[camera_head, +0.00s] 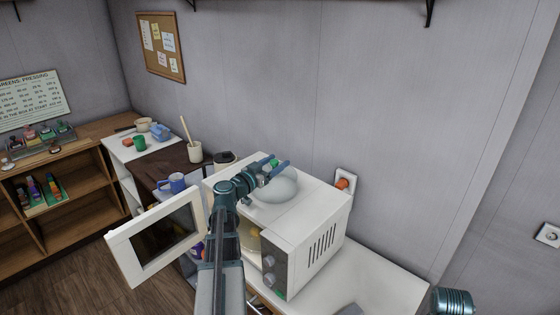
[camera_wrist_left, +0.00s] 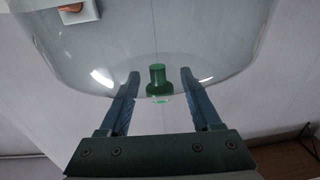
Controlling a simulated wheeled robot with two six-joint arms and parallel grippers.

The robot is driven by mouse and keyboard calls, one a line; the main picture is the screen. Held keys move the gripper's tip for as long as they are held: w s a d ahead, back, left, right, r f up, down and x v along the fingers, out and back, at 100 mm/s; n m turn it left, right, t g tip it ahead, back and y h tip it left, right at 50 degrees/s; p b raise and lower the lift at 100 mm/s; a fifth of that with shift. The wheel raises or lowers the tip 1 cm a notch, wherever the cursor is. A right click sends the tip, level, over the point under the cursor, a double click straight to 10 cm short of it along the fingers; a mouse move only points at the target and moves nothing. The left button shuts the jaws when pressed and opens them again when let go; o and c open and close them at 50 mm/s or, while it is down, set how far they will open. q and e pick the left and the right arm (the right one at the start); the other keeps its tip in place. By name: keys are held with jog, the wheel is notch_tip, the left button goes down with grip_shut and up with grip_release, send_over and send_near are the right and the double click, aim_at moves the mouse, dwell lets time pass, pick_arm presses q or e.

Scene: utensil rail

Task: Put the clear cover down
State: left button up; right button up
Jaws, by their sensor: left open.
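The clear cover (camera_head: 275,187) is a see-through dome on top of the white microwave (camera_head: 318,210), in the head view. Its green knob (camera_head: 273,162) is by my left gripper (camera_head: 278,169). In the left wrist view the dome of the cover (camera_wrist_left: 150,40) fills the upper part, and the green knob (camera_wrist_left: 157,80) stands between the two blue fingers of my left gripper (camera_wrist_left: 160,74). The fingers are open, with a gap on both sides of the knob. My right gripper is not in view.
The microwave door (camera_head: 160,240) stands open to the left. Behind it are a blue mug (camera_head: 172,183) and a utensil cup (camera_head: 195,152). The white counter (camera_head: 375,268) right of the microwave is mostly bare.

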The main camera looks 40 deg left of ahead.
pick_arm(q)
jog(key=s, duration=0.9)
jog(key=shift+s, duration=0.4)
